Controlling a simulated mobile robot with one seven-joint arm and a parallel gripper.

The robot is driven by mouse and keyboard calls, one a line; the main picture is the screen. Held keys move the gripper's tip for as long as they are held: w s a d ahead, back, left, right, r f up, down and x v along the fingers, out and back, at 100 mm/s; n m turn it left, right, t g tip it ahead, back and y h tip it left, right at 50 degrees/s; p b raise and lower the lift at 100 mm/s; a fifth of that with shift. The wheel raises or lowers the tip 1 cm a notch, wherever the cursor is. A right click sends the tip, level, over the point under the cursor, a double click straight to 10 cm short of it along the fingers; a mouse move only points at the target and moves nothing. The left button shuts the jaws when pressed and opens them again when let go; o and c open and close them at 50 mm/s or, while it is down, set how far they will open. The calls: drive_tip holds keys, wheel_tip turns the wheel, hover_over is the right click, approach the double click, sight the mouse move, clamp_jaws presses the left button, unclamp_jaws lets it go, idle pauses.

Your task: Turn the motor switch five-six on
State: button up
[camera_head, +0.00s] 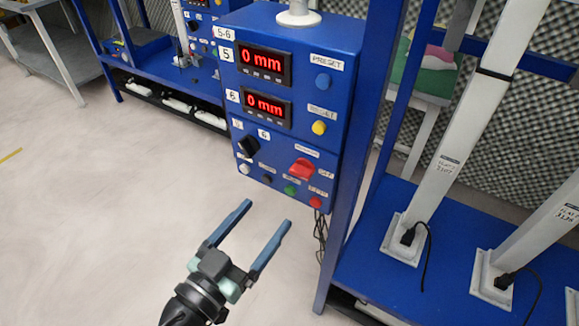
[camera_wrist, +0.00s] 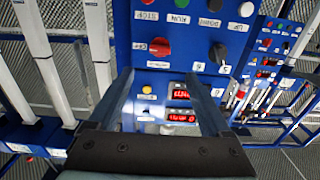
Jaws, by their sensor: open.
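The blue control box labelled 5-6 (camera_head: 290,98) stands ahead in the head view. A red rotary switch (camera_head: 302,169) is on its lower right front, with a label above it too small to read surely and an OFF label at its right. In the wrist view, upside down, the red switch (camera_wrist: 159,47) shows next to the OFF label. A black knob (camera_head: 248,146) sits to its left on the same panel. My gripper (camera_head: 268,213) is open and empty, below and in front of the box, apart from it. The fingers (camera_wrist: 158,78) also show in the wrist view.
White, black, green and red buttons (camera_head: 315,202) line the box's bottom. Two red displays (camera_head: 264,62) read 0 mm, with blue and yellow buttons (camera_head: 320,127) beside them. A blue frame post (camera_head: 355,170) and white columns (camera_head: 445,160) stand at right. The floor at left is clear.

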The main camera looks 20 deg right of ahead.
sight(298, 174)
drive_tip(key=x, duration=1.1)
drive_tip(key=shift+w+d+p, duration=0.25)
drive_tip(key=shift+d+p, duration=0.05)
clamp_jaws()
